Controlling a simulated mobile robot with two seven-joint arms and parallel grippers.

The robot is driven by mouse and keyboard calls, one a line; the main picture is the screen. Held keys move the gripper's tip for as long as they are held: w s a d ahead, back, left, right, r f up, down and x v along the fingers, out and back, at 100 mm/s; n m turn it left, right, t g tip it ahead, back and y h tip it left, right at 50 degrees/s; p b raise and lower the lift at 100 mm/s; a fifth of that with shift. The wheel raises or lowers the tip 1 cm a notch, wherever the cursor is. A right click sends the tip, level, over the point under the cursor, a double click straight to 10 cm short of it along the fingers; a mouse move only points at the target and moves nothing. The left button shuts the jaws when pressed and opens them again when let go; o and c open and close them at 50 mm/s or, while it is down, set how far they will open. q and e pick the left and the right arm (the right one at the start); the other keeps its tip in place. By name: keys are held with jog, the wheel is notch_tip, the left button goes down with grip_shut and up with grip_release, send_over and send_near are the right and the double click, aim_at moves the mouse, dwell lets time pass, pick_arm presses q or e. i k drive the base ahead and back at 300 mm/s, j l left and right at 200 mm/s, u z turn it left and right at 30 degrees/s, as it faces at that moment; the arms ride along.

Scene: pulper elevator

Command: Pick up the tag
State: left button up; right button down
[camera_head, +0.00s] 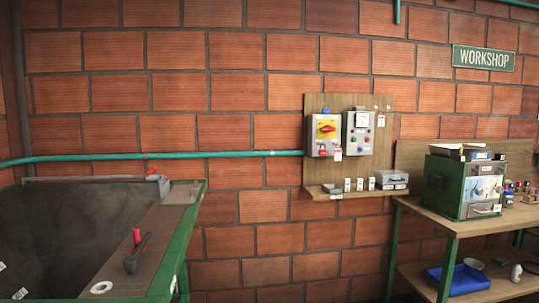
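A small white tag with a red part (338,154) hangs by the lower right of the grey box with the yellow and red switch (326,134). A similar red and white tag (381,120) hangs on the wooden board (398,88), right of the second grey box (358,133). Several small white upright pieces (359,185) stand on the narrow shelf (345,195) below. I cannot tell which of these the task means. Neither of my grippers is in view.
A green-framed dark tub (70,225) fills the left, with a red-handled tool (135,252) and a white ring (101,287) on its ledge. A green workbench (455,218) with a green control box (467,184) stands right. A blue tray (460,278) sits below.

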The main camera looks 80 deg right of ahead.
aim_at(338, 153)
jog(key=z, duration=3.1)
jog(key=i+l+u, duration=0.1)
jog(key=i+l, duration=0.3)
jog(key=i, duration=0.2)
jog(key=i+l+u, duration=0.15)
jog(key=i+l, duration=0.3)
jog(key=i, duration=0.15)
